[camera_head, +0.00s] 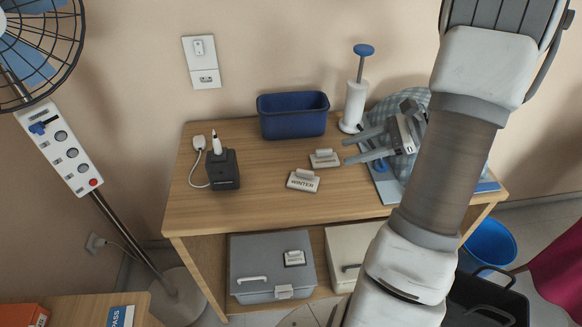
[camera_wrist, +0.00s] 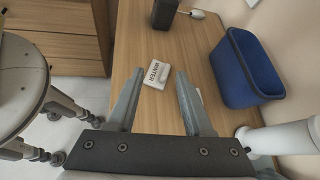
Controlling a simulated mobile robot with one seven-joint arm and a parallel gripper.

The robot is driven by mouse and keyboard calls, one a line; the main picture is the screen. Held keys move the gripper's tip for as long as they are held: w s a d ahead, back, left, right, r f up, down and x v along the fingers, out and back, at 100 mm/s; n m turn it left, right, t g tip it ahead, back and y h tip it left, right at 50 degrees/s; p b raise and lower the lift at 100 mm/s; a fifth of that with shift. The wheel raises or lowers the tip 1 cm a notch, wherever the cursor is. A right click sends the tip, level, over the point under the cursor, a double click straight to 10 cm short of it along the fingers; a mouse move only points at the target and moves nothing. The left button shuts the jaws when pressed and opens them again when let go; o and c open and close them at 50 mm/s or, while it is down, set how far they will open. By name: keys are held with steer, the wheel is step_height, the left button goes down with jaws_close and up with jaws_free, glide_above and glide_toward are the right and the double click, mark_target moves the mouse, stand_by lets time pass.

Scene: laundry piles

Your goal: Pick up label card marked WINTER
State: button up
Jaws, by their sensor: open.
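The label card marked WINTER (camera_head: 302,182) lies on the wooden table top, a small white card with a raised grip along its upper edge. It also shows in the wrist view (camera_wrist: 155,74), between and just beyond my fingertips. A second, similar card (camera_head: 324,158) lies just behind it; its wording is too small to read. In the wrist view my right finger mostly hides that second card. My gripper (camera_head: 347,150) is open and empty, to the right of both cards, fingers pointing left. Its two spread fingers also show in the wrist view (camera_wrist: 160,84).
A blue bin (camera_head: 293,126) and a white blue-topped pump-like item (camera_head: 353,104) stand at the back. A black device (camera_head: 222,170) with a cable stands left. The table's front middle is clear. A grey box (camera_head: 262,285) sits below.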

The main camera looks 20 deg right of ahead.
steer(key=d+f+m+t, duration=0.1)
steer(key=d+f+m, duration=0.1)
steer(key=s+d+f+m+t+b, duration=0.1)
steer(key=d+f, duration=0.1)
steer(key=f, duration=0.1)
steer(key=shift+s+d+m, duration=0.2)
steer(key=shift+d+m, duration=0.2)
steer(key=b, duration=0.2)
glide_toward(306, 171)
steer(key=x, duration=0.5)
steer(key=shift+w+d+f, duration=0.1)
steer(key=shift+w+d, duration=0.05)
steer(key=b+x, duration=0.1)
steer(key=x, duration=0.4)
steer(key=shift+a+b, duration=0.25)
steer(key=shift+b, duration=0.05)
jaws_close()
